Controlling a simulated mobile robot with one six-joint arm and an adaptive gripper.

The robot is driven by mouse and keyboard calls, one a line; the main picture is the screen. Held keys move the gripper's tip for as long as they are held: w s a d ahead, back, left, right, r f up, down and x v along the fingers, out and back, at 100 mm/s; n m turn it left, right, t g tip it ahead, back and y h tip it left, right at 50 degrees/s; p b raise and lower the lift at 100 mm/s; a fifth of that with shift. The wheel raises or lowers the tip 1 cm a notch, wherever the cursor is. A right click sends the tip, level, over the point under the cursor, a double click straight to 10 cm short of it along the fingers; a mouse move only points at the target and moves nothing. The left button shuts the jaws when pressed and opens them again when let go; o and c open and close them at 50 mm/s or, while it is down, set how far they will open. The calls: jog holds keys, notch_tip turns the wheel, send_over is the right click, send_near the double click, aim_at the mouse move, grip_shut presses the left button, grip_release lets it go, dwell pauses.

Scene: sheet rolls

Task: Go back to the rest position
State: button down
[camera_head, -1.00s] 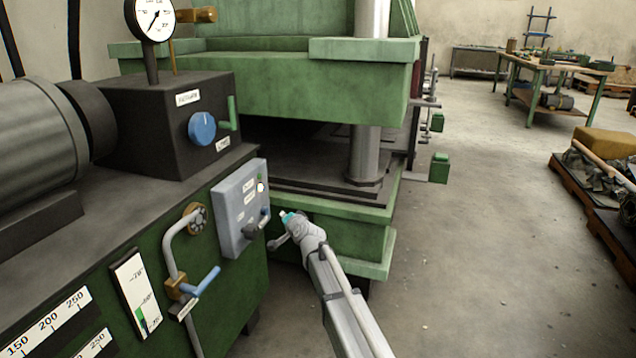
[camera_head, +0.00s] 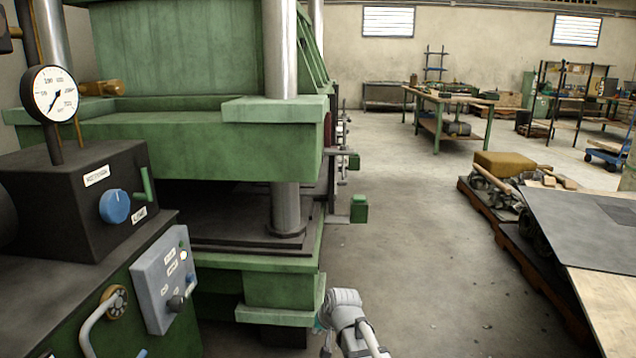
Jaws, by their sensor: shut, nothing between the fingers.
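My gripper (camera_head: 321,325) is at the bottom middle of the head view, at the end of my grey arm. It is small and partly hidden behind the arm's wrist. It is shut and holds nothing. It appears in front of the lower right corner of the green press (camera_head: 240,150), and I cannot tell the gap between them. The grey control panel (camera_head: 165,280) with its knob and buttons is to the left, apart from my gripper.
A dark power unit with a blue knob (camera_head: 115,206) and a gauge (camera_head: 50,93) stands at left. A pallet (camera_head: 510,240) and a table with a dark sheet (camera_head: 590,225) stand at right. The concrete floor (camera_head: 420,270) between is clear. A workbench (camera_head: 440,98) stands behind.

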jog(key=s+d+r+g+h+p, duration=0.3)
jog(key=s+d+g+h+p, duration=0.15)
jog(key=s+d, duration=1.2)
notch_tip(320, 180, up, 37)
jog(key=p, duration=3.7)
jog(key=shift+d+f+y, duration=0.2)
jog(key=shift+d+y, duration=0.1)
jog(key=shift+y, duration=0.15)
jog(key=shift+f, duration=0.1)
